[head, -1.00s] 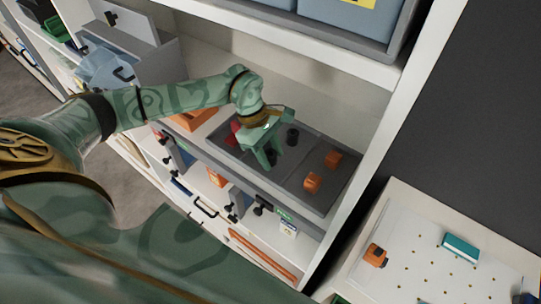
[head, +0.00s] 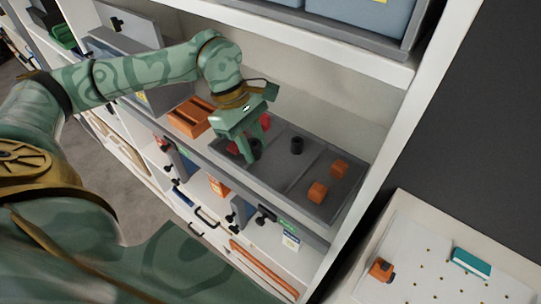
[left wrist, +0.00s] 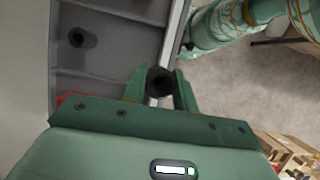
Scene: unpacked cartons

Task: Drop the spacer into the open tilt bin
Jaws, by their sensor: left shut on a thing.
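My left gripper (head: 245,141) is shut on a black, hollow cylindrical spacer (head: 254,151). It holds the spacer near the front edge of the divided grey tray (head: 284,190) on the shelf. In the left wrist view the held spacer (left wrist: 160,80) sits between the two green fingertips (left wrist: 161,88), its open end facing the camera. A second black spacer (head: 297,145) is inside the tray and also shows in the wrist view (left wrist: 82,37). Grey bin fronts with black knobs (head: 241,211) are below the tray; I cannot tell which is the open tilt bin. My right gripper is not in view.
Orange blocks (head: 318,192) lie in the tray's right compartment, and a red part (head: 264,122) is partly hidden behind my gripper. An orange container (head: 191,116) stands left of the tray. A shelf (head: 350,55) overhangs the tray, and a white upright (head: 385,135) bounds it on the right.

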